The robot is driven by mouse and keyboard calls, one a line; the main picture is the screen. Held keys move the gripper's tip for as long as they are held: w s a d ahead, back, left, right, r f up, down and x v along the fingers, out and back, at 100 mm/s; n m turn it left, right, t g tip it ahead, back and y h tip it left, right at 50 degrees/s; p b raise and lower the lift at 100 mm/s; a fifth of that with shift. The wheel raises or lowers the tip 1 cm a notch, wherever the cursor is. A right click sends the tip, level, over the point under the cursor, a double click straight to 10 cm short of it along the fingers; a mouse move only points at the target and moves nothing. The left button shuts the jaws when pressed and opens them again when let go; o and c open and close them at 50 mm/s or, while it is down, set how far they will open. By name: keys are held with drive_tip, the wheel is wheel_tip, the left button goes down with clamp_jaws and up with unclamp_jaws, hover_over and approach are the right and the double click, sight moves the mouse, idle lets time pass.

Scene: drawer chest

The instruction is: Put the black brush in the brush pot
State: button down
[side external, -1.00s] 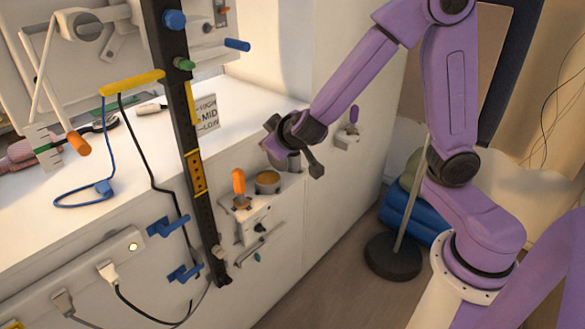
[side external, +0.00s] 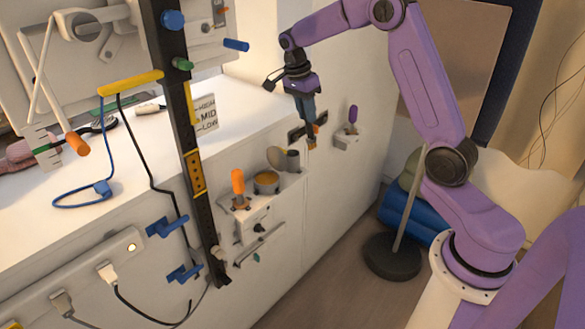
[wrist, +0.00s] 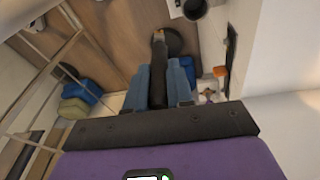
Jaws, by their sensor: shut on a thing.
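My gripper (side external: 306,108) points down, high in front of the white chest's wall, with its blue fingers closed. In the wrist view the fingers (wrist: 158,85) are on both sides of the black brush (wrist: 157,65), which sticks out past them with a small pale tip. In the side view only a short end of the brush (side external: 311,142) shows below the fingers. A grey cylinder that looks like the brush pot (side external: 293,160) stands on the wall ledge, lower and left of the brush, apart from it. A dark-mouthed cup, likely the same pot, shows in the wrist view (wrist: 194,8).
An orange-handled lever (side external: 238,183) is farther left; a purple-handled holder (side external: 347,138) is to the right. A dark wall slot (side external: 294,136) lies behind the gripper.

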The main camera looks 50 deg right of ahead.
drive_tip(key=w+m+t+y, duration=0.1)
drive_tip(key=w+m+y, duration=0.1)
drive_tip(key=w+m, duration=0.35)
wheel_tip(320, 180, down, 9)
drive_tip(key=shift+d, duration=0.2)
drive_tip(key=shift+f+m, duration=0.1)
drive_tip(key=shift+m, duration=0.15)
drive_tip(key=c, duration=1)
unclamp_jaws()
